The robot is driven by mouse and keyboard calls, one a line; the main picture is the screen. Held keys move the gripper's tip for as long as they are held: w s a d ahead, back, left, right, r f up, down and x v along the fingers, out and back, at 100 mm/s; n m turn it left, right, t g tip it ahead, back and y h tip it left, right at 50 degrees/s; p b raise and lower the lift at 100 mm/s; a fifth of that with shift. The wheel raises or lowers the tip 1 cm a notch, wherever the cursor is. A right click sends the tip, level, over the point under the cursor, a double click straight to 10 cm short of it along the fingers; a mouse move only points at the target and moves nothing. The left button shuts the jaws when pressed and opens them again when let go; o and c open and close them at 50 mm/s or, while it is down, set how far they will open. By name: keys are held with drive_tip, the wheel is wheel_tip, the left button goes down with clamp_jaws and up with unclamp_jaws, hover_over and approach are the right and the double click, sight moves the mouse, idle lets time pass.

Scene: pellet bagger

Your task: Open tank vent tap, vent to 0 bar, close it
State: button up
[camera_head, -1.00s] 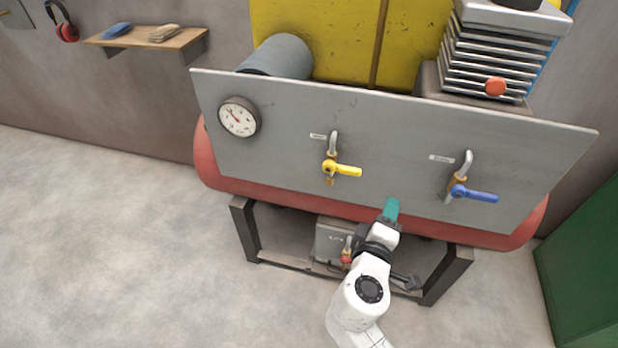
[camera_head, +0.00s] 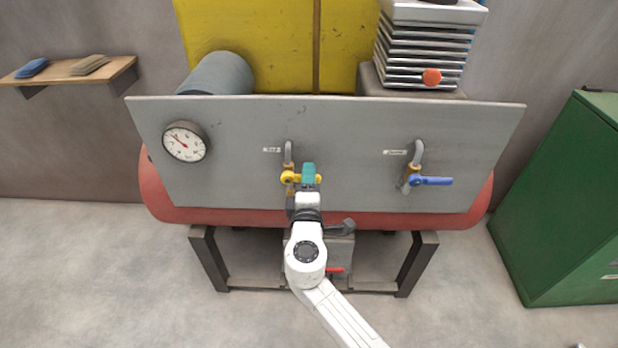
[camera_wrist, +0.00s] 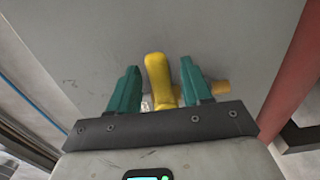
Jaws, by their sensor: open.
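The yellow-handled tap (camera_head: 289,178) is on the grey panel, below a small label too blurred to read. My gripper (camera_head: 309,172), with teal fingers, is open in front of it and covers part of its handle. In the wrist view the yellow lever (camera_wrist: 158,78) lies between the two open fingers, with a visible gap on each side. Its pivot is partly hidden. A round pressure gauge (camera_head: 185,142) is at the panel's left; its needle points up-left, and its numbers are too small to read.
A blue-handled tap (camera_head: 432,181) is on the panel's right side. The red tank (camera_head: 160,195) sits behind the panel on a dark stand (camera_head: 207,262). A green cabinet (camera_head: 565,200) stands at the right. A wooden shelf (camera_head: 105,80) is at the left. Floor is clear in front.

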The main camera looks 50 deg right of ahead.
drive_tip(key=shift+w+d, duration=0.25)
drive_tip(key=shift+d, duration=0.2)
clamp_jaws()
idle(0.4)
